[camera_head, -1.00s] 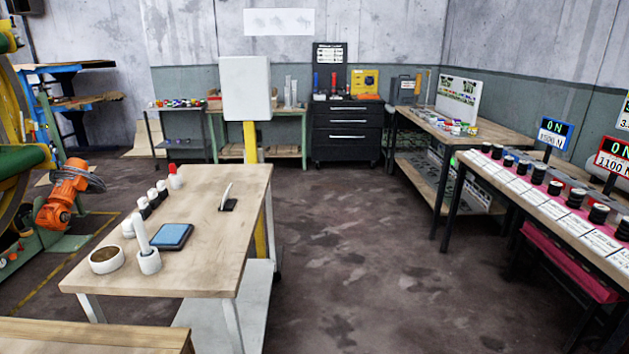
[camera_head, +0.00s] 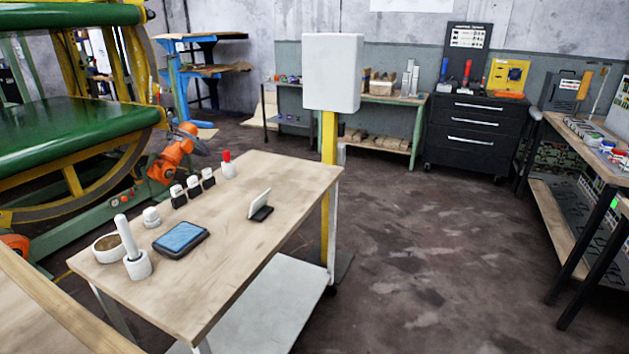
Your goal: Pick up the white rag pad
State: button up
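I cannot pick out a white rag pad for certain. On the wooden table (camera_head: 225,262), a white thin piece stands tilted in a small black base (camera_head: 262,213). At the near left of the tabletop, a white rod stands upright in a white cup (camera_head: 138,265), beside a round white-rimmed dish (camera_head: 107,249). A blue pad in a dark frame (camera_head: 181,240) lies flat to their right. A small white round jar (camera_head: 151,217) stands behind them. My gripper is not in view.
Several white-capped dark bottles (camera_head: 194,187) and a red-topped white bottle (camera_head: 228,165) line the table's far left edge. A green rolling machine (camera_head: 80,140) and an orange arm (camera_head: 172,155) are at the left. A black drawer cabinet (camera_head: 474,138) is behind. Floor right of the table is clear.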

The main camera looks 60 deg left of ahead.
aim_at(152, 220)
jog(key=u, duration=1.1)
jog(key=i, duration=2.65)
jog(key=u, duration=1.5)
jog(key=i, duration=0.85)
jog(key=u, duration=3.05)
